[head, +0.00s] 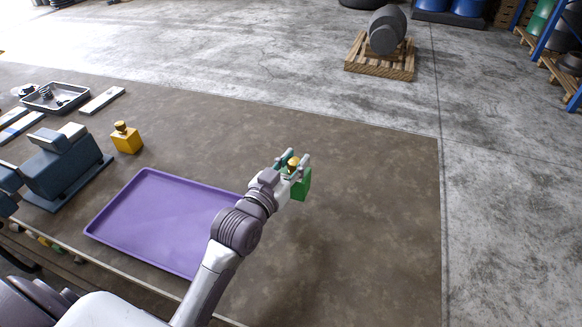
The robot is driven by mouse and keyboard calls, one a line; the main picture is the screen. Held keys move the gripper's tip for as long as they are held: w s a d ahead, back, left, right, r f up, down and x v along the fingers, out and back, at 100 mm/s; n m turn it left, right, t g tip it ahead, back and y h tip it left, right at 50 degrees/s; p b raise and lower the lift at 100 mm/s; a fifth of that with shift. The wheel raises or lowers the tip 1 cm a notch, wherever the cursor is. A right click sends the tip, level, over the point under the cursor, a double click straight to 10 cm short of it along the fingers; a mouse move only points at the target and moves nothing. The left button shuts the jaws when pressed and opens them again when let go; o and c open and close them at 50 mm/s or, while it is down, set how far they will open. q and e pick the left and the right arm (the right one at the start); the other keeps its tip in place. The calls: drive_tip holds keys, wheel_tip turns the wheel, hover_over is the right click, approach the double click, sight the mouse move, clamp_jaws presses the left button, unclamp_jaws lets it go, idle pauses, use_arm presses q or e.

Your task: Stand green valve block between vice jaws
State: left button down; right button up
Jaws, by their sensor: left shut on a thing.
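The green valve block (302,187) has a brass-coloured knob on top and is held upright at the right of the purple tray. My left gripper (292,164) is shut on it near the knob, and its fingers and wrist hide part of the block. I cannot tell how far the block is above the table. The blue-grey vice (62,170) stands at the left of the table, well away from the block. Its pale jaw tops show, but the gap between the jaws is hard to make out. My right gripper is not in view.
A purple tray (150,215) lies empty between the vice and the block. A yellow block (127,141) with a brass-coloured knob stands just right of the vice. A grey parts tray (57,104) and a flat bar (102,101) lie behind. The table's right side is clear.

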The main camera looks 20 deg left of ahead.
use_arm(q)
drive_tip(key=w+f, duration=0.1)
drive_tip(key=f, duration=0.1)
drive_tip(key=w+a+f, duration=0.1)
drive_tip(key=f, duration=0.1)
drive_tip(key=w+f+p, duration=0.1)
drive_tip(key=f, duration=0.1)
drive_tip(key=shift+w+a, duration=0.1)
drive_tip(key=shift+a, duration=0.25)
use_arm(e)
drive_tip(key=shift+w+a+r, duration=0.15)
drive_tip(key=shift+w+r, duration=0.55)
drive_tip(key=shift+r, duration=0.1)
use_arm(q)
drive_tip(key=c, duration=1.3)
unclamp_jaws()
drive_tip(key=shift+f, duration=0.25)
drive_tip(key=o, duration=0.5)
drive_tip(key=shift+c, duration=0.2)
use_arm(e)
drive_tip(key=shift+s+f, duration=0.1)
use_arm(q)
drive_tip(key=shift+r, duration=0.1)
